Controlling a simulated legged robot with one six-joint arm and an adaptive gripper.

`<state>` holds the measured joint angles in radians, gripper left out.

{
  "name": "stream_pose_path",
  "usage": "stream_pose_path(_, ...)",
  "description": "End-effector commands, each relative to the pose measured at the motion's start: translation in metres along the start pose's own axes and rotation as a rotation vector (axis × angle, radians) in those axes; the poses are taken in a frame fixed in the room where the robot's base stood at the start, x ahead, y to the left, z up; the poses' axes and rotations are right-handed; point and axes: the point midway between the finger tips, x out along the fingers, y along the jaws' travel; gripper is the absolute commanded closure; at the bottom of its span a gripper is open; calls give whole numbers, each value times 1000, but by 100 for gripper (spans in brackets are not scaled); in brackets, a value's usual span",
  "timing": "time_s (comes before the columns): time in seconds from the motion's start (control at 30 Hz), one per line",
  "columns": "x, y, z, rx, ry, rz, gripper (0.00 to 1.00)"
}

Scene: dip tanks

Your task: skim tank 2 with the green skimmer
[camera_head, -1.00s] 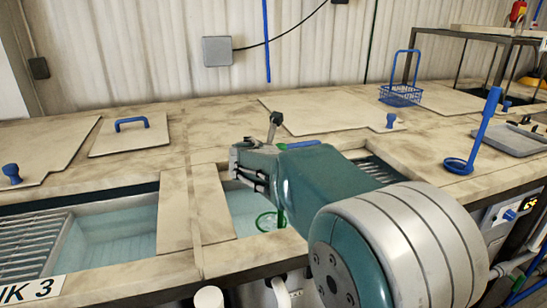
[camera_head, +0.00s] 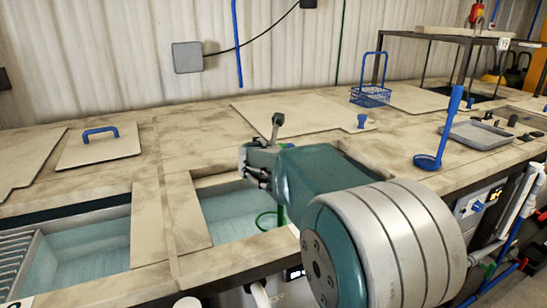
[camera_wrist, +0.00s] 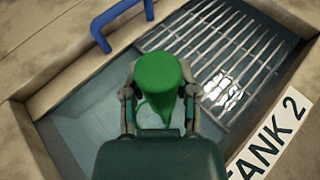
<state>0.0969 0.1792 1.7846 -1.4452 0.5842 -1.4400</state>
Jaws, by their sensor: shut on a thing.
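My gripper (camera_head: 256,166) is over the tank opening beside my arm and is shut on the green skimmer. In the wrist view the skimmer's green handle top (camera_wrist: 158,75) stands between the fingers of my gripper (camera_wrist: 160,105). In the head view the skimmer's green ring (camera_head: 268,219) shows low in the opening of tank 2 (camera_head: 222,212). My arm hides part of the skimmer and tank. The wrist view shows the tank's pale blue liquid (camera_wrist: 88,125), a metal grate (camera_wrist: 215,50) and the TANK 2 label (camera_wrist: 268,140). I cannot tell how deep the ring sits.
A blue ladle-like skimmer (camera_head: 430,160) stands on the right counter near a grey tray (camera_head: 480,135). A blue basket (camera_head: 370,95) is at the back. A lid with a blue handle (camera_head: 100,150) lies left. Another open tank (camera_head: 88,250) is at lower left.

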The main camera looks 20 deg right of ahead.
Motion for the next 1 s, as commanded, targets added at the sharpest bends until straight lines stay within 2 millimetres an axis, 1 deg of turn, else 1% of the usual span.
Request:
stream_pose_path(0.1,4,-5,3,1,-2,-1,100)
stream_pose_path(0.27,2,-4,2,0,-2,1,100)
stream_pose_path(1.0,-44,22,-16,0,-2,2,100)
